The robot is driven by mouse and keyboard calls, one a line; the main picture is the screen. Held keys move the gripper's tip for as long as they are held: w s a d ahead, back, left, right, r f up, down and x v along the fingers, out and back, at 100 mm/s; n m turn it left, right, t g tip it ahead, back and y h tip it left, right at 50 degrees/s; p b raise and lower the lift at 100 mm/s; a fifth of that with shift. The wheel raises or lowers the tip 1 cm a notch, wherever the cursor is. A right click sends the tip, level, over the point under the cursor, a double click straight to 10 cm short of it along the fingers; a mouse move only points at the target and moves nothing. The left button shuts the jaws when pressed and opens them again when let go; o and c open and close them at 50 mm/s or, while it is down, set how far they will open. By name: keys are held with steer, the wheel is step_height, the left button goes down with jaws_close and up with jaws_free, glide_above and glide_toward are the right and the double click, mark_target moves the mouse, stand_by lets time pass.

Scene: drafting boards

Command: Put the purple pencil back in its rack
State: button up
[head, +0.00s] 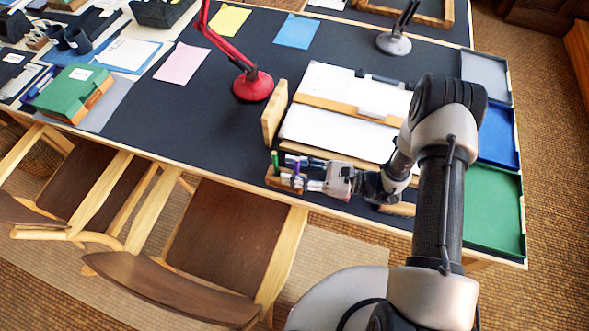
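The purple pencil (296,169) stands about upright at the small wooden rack (285,183) near the front edge of the dark table. A green pencil (275,159) stands upright at the rack's left end. My gripper (305,173) reaches in from the right at the rack, with its fingers pointing left. The fingers look apart, with the purple pencil at or just beyond their tips. I cannot tell whether they touch it. The lower part of the purple pencil and the rack's right end are partly hidden, so how deep the pencil sits is unclear.
A drafting board with white paper (325,84) lies behind the rack, with an upright wooden piece (274,112) at its left. A red lamp (253,86) stands farther left. Grey, blue and green trays (494,210) line the right edge. Chairs (225,240) stand in front.

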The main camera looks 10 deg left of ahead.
steer(key=d, duration=0.7)
steer(key=shift+w+d, duration=0.15)
steer(key=shift+d, duration=0.15)
stand_by(0.8)
steer(key=s+d+r+n+g+h, duration=0.25)
steer(key=r+n+h, duration=0.2)
steer(key=r, duration=0.35)
steer(key=s+d+r+n+g+h, duration=0.1)
steer(key=s+r+n+g+h, duration=0.1)
steer(key=s+r+n+h, duration=0.5)
steer(key=s+d+r+n+t+h, duration=0.2)
steer(key=d+r+n+t+h, duration=0.1)
steer(key=d+r+t, duration=0.2)
steer(key=s+d+r+n+t+h, duration=0.3)
steer(key=d+r+t, duration=0.2)
steer(key=d+r, duration=0.3)
steer(key=shift+v, duration=0.8)
